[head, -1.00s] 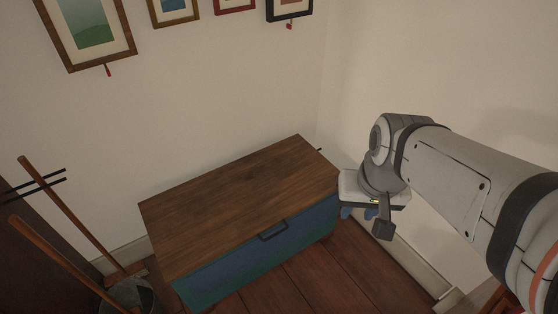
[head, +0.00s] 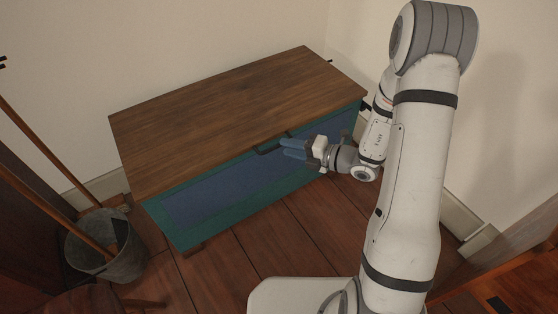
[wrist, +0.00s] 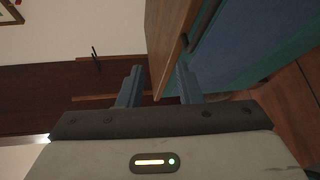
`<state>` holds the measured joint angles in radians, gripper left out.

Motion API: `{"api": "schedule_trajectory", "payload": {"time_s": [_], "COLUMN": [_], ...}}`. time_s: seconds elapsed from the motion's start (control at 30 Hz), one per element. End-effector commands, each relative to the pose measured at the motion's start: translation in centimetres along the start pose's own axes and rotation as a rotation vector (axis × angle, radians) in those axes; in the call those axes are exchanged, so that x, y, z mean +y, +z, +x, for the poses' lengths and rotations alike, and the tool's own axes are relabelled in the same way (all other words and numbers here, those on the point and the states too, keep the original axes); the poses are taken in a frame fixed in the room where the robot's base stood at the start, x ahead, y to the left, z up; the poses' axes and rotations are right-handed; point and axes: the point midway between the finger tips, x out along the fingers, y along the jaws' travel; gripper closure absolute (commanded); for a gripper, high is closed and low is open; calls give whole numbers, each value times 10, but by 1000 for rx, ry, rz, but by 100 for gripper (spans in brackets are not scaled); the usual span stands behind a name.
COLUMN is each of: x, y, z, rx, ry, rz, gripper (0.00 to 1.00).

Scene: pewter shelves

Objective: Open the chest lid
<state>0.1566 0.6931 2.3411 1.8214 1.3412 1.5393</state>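The chest has a brown wooden lid (head: 225,105), which lies shut on its blue and teal body (head: 215,195). A dark handle (head: 268,150) sits at the middle of the lid's front edge. My gripper (head: 283,148) is at the front of the chest, just right of the handle, with blue fingers pointing left. In the wrist view the two fingers (wrist: 158,78) stand apart with nothing gripped. The lid (wrist: 165,40) and the dark handle (wrist: 190,42) show beyond the fingertips, the handle nearly in line with the right finger. I cannot tell whether a finger touches it.
A metal bucket (head: 108,250) with wooden poles stands left of the chest. A wooden stool or chair (head: 95,303) shows at the lower left. Walls stand behind and right of the chest. The plank floor (head: 240,255) in front is clear apart from my own body.

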Motion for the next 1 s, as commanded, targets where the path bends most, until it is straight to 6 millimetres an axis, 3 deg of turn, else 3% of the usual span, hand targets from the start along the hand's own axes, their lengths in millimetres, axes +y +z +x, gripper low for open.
{"api": "schedule_trajectory", "payload": {"time_s": [0.03, 0.2, 0.37, 0.7, 1.0], "x": [-29, -58, -61, -60, -58], "y": [4, 17, 21, 28, 31], "z": [3, 6, 21, 71, 81], "rx": [-44, -136, -145, -144, -146], "ry": [3, 15, 18, 17, 16], "rz": [79, 227, 244, 240, 242], "gripper": [68, 68, 68, 68, 68]}}
